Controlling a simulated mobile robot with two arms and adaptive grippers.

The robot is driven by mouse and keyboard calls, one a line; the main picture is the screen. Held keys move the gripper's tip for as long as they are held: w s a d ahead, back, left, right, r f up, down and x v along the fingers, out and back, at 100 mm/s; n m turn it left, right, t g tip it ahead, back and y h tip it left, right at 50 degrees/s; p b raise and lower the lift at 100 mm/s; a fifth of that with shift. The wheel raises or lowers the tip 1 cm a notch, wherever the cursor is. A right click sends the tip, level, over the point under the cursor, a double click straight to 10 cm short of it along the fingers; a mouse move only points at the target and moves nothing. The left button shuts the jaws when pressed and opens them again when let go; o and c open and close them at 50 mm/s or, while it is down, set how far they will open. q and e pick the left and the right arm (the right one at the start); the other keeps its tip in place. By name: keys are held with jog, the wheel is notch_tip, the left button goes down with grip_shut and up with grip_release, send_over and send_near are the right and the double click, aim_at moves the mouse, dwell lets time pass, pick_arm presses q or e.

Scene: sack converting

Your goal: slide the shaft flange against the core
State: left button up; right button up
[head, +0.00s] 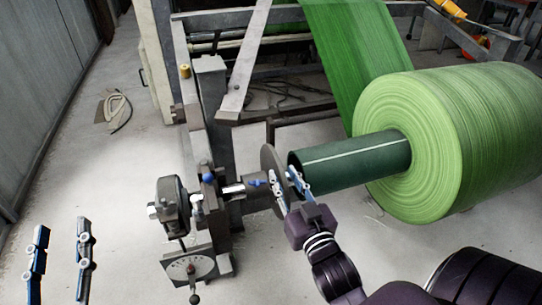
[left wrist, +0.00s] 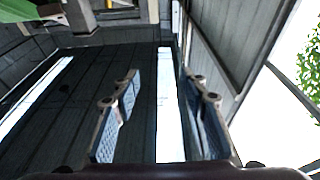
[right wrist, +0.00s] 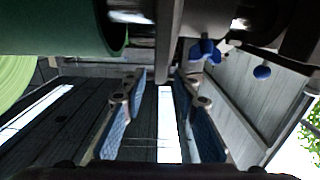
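The shaft flange (head: 269,160) is a grey disc on the shaft, left of the dark green core (head: 347,161). The right wrist view shows the flange edge-on (right wrist: 169,40) and the core's open end (right wrist: 112,28), with a small gap between them. My right gripper (head: 286,177) is open at the flange's near lower rim, one finger on each side of the disc. Its fingers stand apart in the right wrist view (right wrist: 158,82); contact with the disc cannot be told. My left gripper (head: 62,232) is open and empty over the floor at the left.
A large light-green roll (head: 445,140) surrounds the core at the right. Blue-handled screws (right wrist: 205,50) sit by the flange hub. A grey machine frame (head: 212,110) and a dial box (head: 190,266) stand left of the flange. The floor at left is mostly clear.

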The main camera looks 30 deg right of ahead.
aim_at(275, 160)
jog(key=b+x, duration=0.1)
jog(key=x, duration=0.5)
pick_arm(q)
jog(key=s+r+t+h, duration=0.1)
jog(key=s+r+t, duration=0.2)
jog(key=r, duration=0.3)
jog(key=shift+s+r+t, duration=0.2)
jog(key=shift+r+t, duration=0.2)
pick_arm(e)
jog(key=shift+w+d, duration=0.1)
jog(key=shift+w, duration=0.6)
grip_shut()
